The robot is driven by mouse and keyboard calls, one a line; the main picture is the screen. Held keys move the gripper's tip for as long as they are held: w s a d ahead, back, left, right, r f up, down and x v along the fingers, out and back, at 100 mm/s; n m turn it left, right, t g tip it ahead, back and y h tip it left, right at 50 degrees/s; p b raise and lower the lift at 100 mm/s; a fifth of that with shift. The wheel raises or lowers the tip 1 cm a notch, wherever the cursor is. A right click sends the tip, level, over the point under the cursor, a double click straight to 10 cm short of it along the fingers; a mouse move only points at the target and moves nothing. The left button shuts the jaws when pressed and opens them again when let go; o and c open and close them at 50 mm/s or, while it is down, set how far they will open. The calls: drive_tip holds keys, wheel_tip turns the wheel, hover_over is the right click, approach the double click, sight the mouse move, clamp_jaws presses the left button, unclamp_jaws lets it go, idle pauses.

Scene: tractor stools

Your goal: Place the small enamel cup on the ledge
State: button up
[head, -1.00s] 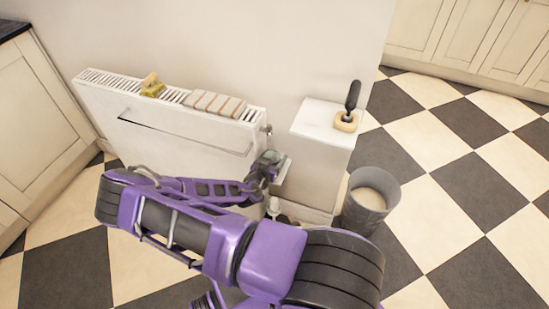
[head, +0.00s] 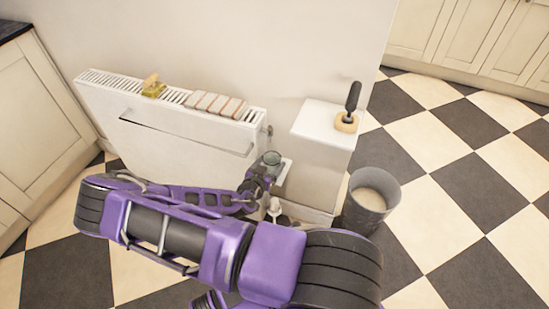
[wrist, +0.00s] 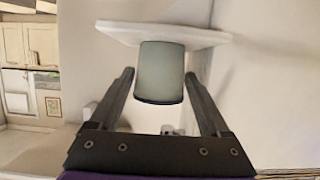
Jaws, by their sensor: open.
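The cup seems to stand on the ledge. My gripper (head: 262,176) is open just in front of it. In the wrist view the fingers (wrist: 161,75) show on either side of the cup, with narrow gaps visible.
The radiator (head: 185,138) carries a yellow item (head: 153,88) and a row of pale blocks (head: 214,103). A white boxed-in block (head: 315,118) at right holds a dark-handled brush (head: 350,108). A grey bucket (head: 366,200) stands on the chequered floor, which is open to the right.

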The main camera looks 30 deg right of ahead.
sight(269, 166)
drive_tip(key=v, duration=0.7)
drive_tip(key=shift+s, duration=0.25)
drive_tip(key=shift+a+r, duration=0.1)
